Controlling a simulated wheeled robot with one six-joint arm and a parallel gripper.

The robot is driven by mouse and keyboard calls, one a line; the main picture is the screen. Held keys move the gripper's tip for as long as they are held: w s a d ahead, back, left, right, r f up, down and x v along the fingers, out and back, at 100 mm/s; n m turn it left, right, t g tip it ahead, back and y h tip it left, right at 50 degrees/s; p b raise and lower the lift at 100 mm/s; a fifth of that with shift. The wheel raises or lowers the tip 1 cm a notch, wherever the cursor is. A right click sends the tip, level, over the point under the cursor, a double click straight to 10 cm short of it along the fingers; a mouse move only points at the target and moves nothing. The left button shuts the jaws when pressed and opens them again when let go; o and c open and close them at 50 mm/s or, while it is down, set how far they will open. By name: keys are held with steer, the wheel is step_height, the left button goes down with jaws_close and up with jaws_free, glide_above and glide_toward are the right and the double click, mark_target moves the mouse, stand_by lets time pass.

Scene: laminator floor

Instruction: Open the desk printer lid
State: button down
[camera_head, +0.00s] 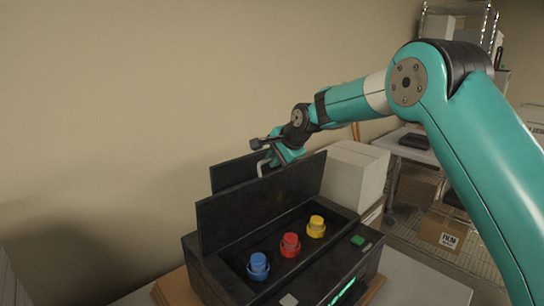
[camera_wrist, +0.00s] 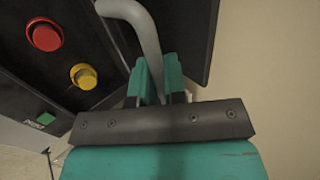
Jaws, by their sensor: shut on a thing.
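The desk printer (camera_head: 210,262) is a black box with its top open. Its dark lid (camera_head: 250,205) stands up steeply above the box, and a second dark panel (camera_head: 232,174) shows behind it. A grey curved handle (camera_wrist: 143,28) runs from the lid between my fingers. My gripper (camera_head: 274,160) is at the lid's top edge; in the wrist view its teal fingers (camera_wrist: 160,80) are shut on the handle. Inside the box are a blue knob (camera_head: 258,266), a red knob (camera_head: 290,244) and a yellow knob (camera_head: 316,226). The lid's hinge is not clear.
A white box (camera_head: 352,175) stands right behind the printer. A plain wall is behind and to the left. A green button (camera_head: 357,240) is on the printer's front rim. Table surface (camera_head: 420,290) is free at the right front. Shelving and a carton (camera_head: 445,232) are farther right.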

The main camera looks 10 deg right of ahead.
steer(key=shift+w+d+r, duration=0.1)
steer(key=shift+r, duration=0.1)
steer(key=c, duration=1.2)
jaws_free()
steer(key=shift+f, duration=0.1)
steer(key=shift+s, duration=0.2)
steer(key=b+v, duration=0.7)
steer(key=v, duration=1)
